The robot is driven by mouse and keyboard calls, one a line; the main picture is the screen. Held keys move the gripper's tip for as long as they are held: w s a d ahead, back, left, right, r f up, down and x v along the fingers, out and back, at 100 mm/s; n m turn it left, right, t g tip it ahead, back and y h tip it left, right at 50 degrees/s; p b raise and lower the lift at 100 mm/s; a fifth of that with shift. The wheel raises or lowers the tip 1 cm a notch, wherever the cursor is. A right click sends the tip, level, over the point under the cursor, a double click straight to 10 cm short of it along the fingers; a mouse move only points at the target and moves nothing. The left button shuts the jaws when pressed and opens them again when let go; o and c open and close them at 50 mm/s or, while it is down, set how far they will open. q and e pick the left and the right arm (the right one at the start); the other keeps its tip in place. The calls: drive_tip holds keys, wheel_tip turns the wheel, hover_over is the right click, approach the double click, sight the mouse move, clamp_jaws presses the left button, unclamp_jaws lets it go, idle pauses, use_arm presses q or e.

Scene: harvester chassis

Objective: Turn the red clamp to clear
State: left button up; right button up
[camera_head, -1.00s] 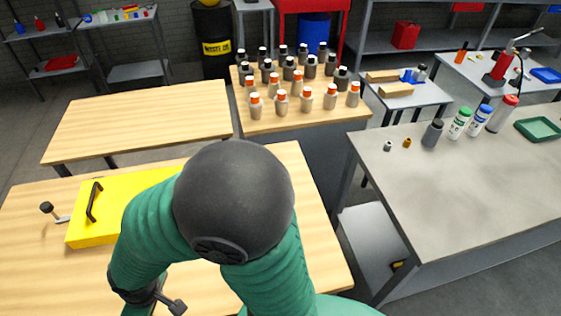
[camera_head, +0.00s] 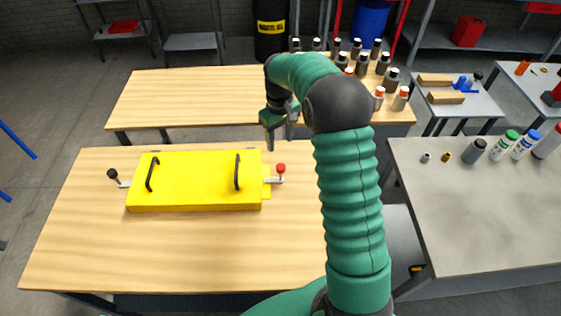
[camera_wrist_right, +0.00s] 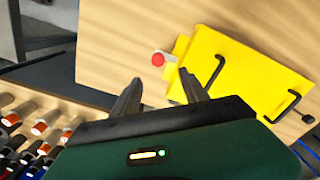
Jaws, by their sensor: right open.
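The red clamp (camera_head: 281,169) has a red knob on a light metal lever at the right end of the yellow box (camera_head: 198,180), which lies on the wooden table. The lever points right, away from the box. In the right wrist view the red knob (camera_wrist_right: 157,59) shows beyond the fingers, beside the yellow box (camera_wrist_right: 232,70). My right gripper (camera_head: 279,137) is open and empty, above and beyond the clamp, near the table's far edge. In the wrist view the open fingers (camera_wrist_right: 158,92) have only air between them. My left gripper is not in view.
A black-knobbed clamp (camera_head: 112,174) is at the box's left end. Two black handles stand on its top. Bottles (camera_head: 390,82) crowd a table at back right. A grey bench (camera_head: 470,210) stands right. The wooden table (camera_head: 190,250) is clear in front of the box.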

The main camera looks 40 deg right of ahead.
sight(281, 166)
drive_tip(key=f, duration=0.4)
drive_tip(key=d+f+p, duration=0.1)
drive_tip(key=f, duration=0.7)
drive_tip(key=shift+w+d+f, duration=0.15)
drive_tip(key=shift+f, duration=0.4)
drive_tip(key=shift+a, duration=0.5)
drive_tip(key=shift+r, duration=0.1)
drive_tip(key=shift+c, duration=0.9)
drive_tip(key=shift+d, duration=0.2)
clamp_jaws()
